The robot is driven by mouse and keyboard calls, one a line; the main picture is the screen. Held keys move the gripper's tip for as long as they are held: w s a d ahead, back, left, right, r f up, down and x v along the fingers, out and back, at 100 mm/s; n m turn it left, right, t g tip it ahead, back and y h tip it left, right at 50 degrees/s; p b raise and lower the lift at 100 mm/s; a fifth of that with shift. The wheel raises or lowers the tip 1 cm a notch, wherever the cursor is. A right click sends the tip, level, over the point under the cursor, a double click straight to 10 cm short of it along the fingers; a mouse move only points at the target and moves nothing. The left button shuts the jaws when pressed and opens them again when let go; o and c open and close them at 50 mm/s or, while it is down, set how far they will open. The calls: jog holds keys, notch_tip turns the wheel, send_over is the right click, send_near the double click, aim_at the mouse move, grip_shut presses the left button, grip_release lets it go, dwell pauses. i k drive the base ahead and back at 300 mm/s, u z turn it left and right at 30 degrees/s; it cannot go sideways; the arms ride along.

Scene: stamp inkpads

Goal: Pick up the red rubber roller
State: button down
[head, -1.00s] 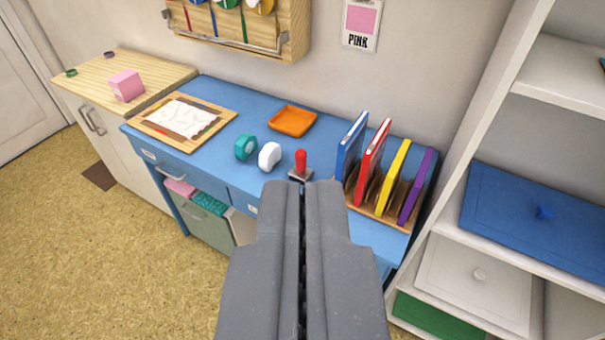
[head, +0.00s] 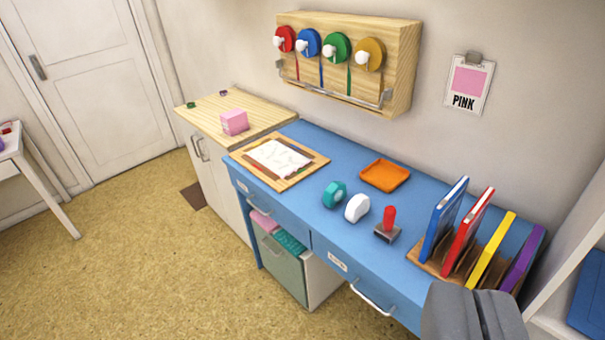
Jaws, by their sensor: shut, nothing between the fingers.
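A small tool with an upright red handle and a grey base (head: 388,224) stands on the blue desk (head: 330,250). It is the closest match to a red rubber roller, but I cannot tell whether its base is a roller. My gripper (head: 474,292) is shut and empty at the lower right of the view. It appears to the right of the red-handled tool and apart from it, in front of the file rack. It hides part of the desk's right end.
A white dispenser (head: 357,208), a teal dispenser (head: 334,194) and an orange tray (head: 385,175) sit beside the tool. A rack of upright folders (head: 470,240) stands to its right. A wooden wall rack (head: 345,62) hangs above. Floor (head: 160,270) is clear at left.

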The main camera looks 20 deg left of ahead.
aim_at(386, 229)
jog(key=z, duration=0.05)
jog(key=k, duration=0.55)
jog(key=u, duration=0.5)
jog(key=i, duration=1.95)
jog(key=z, duration=0.3)
